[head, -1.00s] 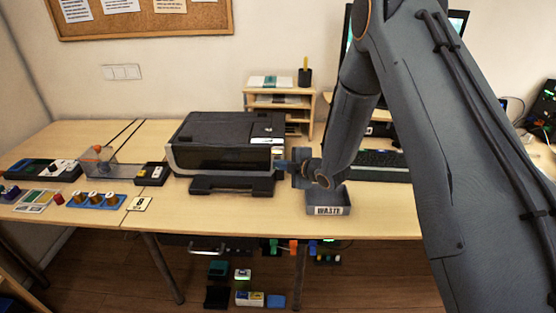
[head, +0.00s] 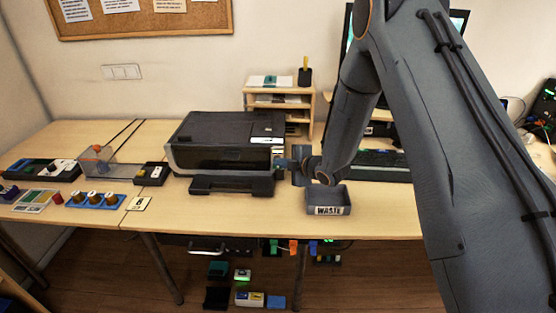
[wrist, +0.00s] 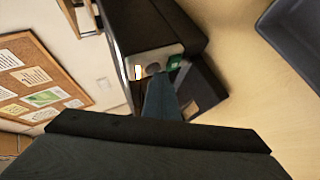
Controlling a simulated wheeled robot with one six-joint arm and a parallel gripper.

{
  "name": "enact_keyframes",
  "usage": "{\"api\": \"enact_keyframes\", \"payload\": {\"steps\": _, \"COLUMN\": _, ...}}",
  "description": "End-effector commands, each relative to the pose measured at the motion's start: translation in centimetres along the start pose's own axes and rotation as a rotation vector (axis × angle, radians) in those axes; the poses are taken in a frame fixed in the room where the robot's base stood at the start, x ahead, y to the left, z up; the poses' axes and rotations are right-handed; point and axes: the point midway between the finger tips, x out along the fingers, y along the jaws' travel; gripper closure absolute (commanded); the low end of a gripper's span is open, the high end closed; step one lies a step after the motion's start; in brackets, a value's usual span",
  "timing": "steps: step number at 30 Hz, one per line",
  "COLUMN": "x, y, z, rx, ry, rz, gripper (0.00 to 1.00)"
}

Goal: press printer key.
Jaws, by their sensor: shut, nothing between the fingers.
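The dark printer (head: 222,145) stands on the desk left of my arm, with a light control panel along its right side. My gripper (head: 281,163) is shut and empty, its fingers pointing at that side of the printer. In the wrist view my gripper's closed fingers (wrist: 158,80) end at the printer's panel (wrist: 138,66). A round grey key (wrist: 153,69) shows right at the fingertips, and a green patch (wrist: 174,62) lies beside it. I cannot tell whether the fingertips touch the key. The fingers hide the panel's lower part.
A keyboard (head: 380,166) lies to the right and a wooden shelf (head: 279,105) stands behind. Trays and small parts fill the desk's left. The desk front before the printer is clear.

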Motion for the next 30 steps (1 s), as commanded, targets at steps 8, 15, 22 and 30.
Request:
{"api": "enact_keyframes", "payload": {"steps": 8, "x": 0.05, "y": 0.06, "z": 0.03, "rx": 0.0, "ry": 0.0, "rz": 0.0, "gripper": 1.0}}
{"api": "enact_keyframes", "payload": {"steps": 15, "x": -0.28, "y": -0.19, "z": -0.22, "rx": 0.001, "ry": 0.0, "rz": -0.001, "gripper": 1.0}}
{"api": "enact_keyframes", "payload": {"steps": 22, "x": -0.65, "y": -0.45, "z": -0.52, "rx": 0.0, "ry": 0.001, "rz": 0.0, "gripper": 1.0}}
{"api": "enact_keyframes", "payload": {"steps": 30, "x": -0.94, "y": -0.65, "z": -0.73, "rx": 0.001, "ry": 0.001, "rz": 0.0, "gripper": 1.0}}
